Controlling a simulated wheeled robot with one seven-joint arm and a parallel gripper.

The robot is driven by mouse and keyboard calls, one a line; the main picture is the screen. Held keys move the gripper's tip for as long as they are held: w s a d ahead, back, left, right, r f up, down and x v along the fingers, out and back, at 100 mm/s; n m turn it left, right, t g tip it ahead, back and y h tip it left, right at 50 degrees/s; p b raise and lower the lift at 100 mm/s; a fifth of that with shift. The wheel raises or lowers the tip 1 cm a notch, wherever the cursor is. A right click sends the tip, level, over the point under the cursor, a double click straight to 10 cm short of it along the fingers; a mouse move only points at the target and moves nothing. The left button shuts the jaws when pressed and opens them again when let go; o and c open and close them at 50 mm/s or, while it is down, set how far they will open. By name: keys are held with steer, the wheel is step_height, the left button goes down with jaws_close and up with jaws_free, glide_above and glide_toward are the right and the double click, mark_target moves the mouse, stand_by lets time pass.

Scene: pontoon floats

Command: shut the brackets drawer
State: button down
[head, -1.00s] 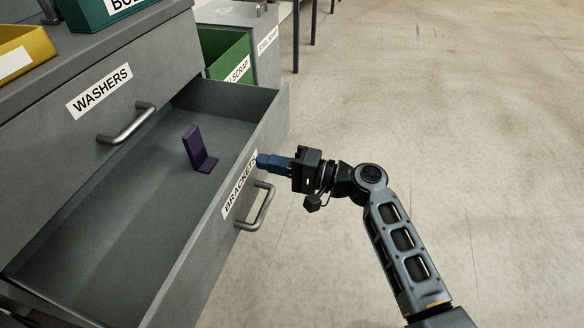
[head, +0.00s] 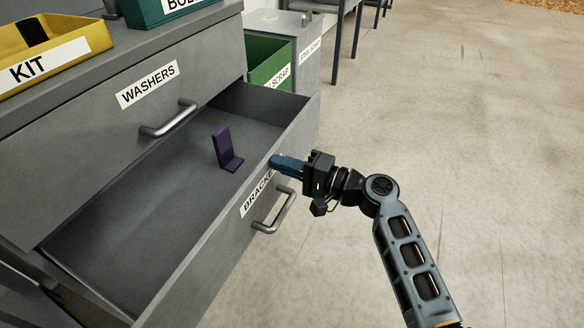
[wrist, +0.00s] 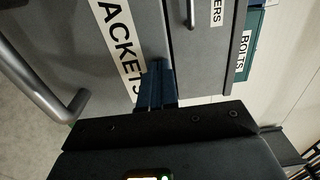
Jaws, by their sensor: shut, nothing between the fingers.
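The brackets drawer (head: 190,270) is a grey drawer pulled out from its cabinet, with a BRACKETS label (head: 251,201) and a metal bar handle (head: 272,215) on its front. A dark purple L-shaped bracket (head: 225,149) stands inside it. My gripper (head: 274,162) has its blue fingers shut and empty. Their tips are against or very close to the drawer front, by the far end of the label and beyond the handle. The wrist view shows the fingers (wrist: 156,88) at the label's last letters, with the handle (wrist: 45,85) to the left.
The shut WASHERS drawer (head: 110,120) is above. On the cabinet top are a yellow KIT tray (head: 85,35) and a teal bolts bin (head: 165,10). A green scrap bin (head: 270,58) stands beyond the drawer. The floor to the right is clear.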

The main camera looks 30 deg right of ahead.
steer(key=b+x, duration=1)
steer(key=x, duration=1.5)
steer(key=shift+w+a, duration=0.15)
steer(key=shift+w, duration=0.05)
steer(key=shift+a+r, duration=0.15)
